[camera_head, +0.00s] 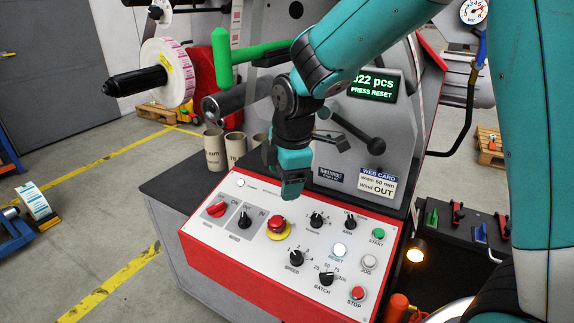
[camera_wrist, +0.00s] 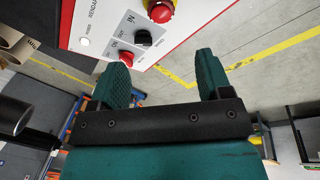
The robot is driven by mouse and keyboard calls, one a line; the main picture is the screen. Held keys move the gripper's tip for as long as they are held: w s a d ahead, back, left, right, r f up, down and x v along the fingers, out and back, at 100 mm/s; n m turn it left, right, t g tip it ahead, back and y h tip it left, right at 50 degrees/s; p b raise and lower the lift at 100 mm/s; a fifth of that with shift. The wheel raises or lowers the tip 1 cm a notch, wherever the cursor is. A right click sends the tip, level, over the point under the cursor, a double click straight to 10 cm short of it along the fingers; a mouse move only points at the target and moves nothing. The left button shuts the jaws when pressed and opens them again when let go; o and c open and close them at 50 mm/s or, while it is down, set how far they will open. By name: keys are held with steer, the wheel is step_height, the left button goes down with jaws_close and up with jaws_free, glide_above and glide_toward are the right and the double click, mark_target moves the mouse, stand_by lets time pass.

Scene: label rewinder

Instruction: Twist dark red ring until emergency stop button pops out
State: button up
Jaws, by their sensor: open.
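The emergency stop button (camera_head: 276,223) is a red mushroom head on a yellow disc, on the white top of the sloped control panel (camera_head: 308,231). A darker red band, likely the ring, shows around its head, too small to make out clearly. The button also shows at the top edge of the wrist view (camera_wrist: 160,12), partly cut off. My gripper (camera_head: 291,192) hangs above the panel, just up from the button in the head view and apart from it. In the wrist view its two teal fingers (camera_wrist: 162,62) are spread with nothing between them.
Beside the button are a red rotary switch (camera_head: 216,209), a black rotary switch (camera_head: 244,219) and the speed knob (camera_head: 296,258). A lit reset button (camera_head: 339,249) and red stop button (camera_head: 357,293) lie right. A green handle (camera_head: 245,52) stands behind my arm. The display (camera_head: 375,86) reads "PRESS RESET".

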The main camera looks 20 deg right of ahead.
steer(key=shift+s+d+r, duration=0.1)
steer(key=shift+s+r, duration=0.05)
steer(key=shift+r, duration=0.65)
steer(key=shift+s+r, duration=0.15)
steer(key=shift+r, duration=0.65)
steer(key=s+a+r+m+g+y, duration=0.1)
steer(key=s+a+m, duration=0.2)
steer(key=s, duration=0.8)
steer(key=s+a+r+m+g+y, duration=0.1)
steer(key=s+a+r+m+y, duration=0.1)
steer(key=s+m, duration=0.5)
steer(key=s+a, duration=0.1)
steer(key=s, duration=0.3)
steer(key=shift+s+a+r+y, duration=0.15)
steer(key=shift+a+y, duration=0.05)
steer(key=shift+y, duration=0.1)
